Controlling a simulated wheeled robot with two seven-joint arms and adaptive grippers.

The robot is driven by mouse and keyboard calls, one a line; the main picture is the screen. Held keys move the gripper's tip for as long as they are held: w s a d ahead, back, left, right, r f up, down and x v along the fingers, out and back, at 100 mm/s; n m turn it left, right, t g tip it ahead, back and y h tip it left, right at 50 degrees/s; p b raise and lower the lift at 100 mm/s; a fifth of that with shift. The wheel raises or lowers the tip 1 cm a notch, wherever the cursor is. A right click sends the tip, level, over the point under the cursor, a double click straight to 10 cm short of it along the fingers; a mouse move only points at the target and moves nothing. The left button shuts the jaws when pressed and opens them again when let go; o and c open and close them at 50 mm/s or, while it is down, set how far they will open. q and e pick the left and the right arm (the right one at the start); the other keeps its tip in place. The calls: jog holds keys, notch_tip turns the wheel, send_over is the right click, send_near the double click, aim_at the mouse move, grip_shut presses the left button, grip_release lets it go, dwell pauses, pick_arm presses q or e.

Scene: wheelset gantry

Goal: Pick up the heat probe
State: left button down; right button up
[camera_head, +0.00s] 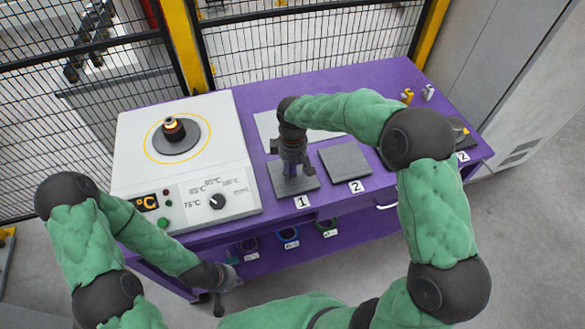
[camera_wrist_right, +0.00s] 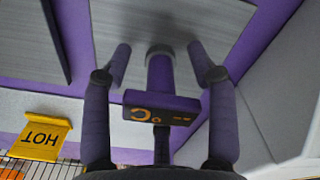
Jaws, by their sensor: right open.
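The heat probe (camera_wrist_right: 160,108) shows in the right wrist view as a dark purplish body with an orange °C display. Its shaft runs to a round end against a grey metal plate. My right gripper (camera_wrist_right: 159,58) is open, with one finger on each side of the probe's shaft and visible gaps on both sides. In the head view, my right gripper (camera_head: 292,160) points down over the grey plate labelled 1 (camera_head: 306,184), largely hiding the probe there. My left gripper (camera_head: 222,287) is low at the front of the purple table; its finger opening is unclear.
The purple table (camera_head: 400,75) carries a white heater unit (camera_head: 135,135) on the left with a dark ringed part (camera_head: 174,130) on it. Plate 2 (camera_head: 346,160) is bare. A yellow HOT sign (camera_wrist_right: 42,135) shows in the wrist view. Mesh fencing (camera_head: 270,50) stands behind.

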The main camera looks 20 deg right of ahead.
jog(key=shift+f, duration=0.35)
grip_shut()
jog(key=shift+r, duration=0.1)
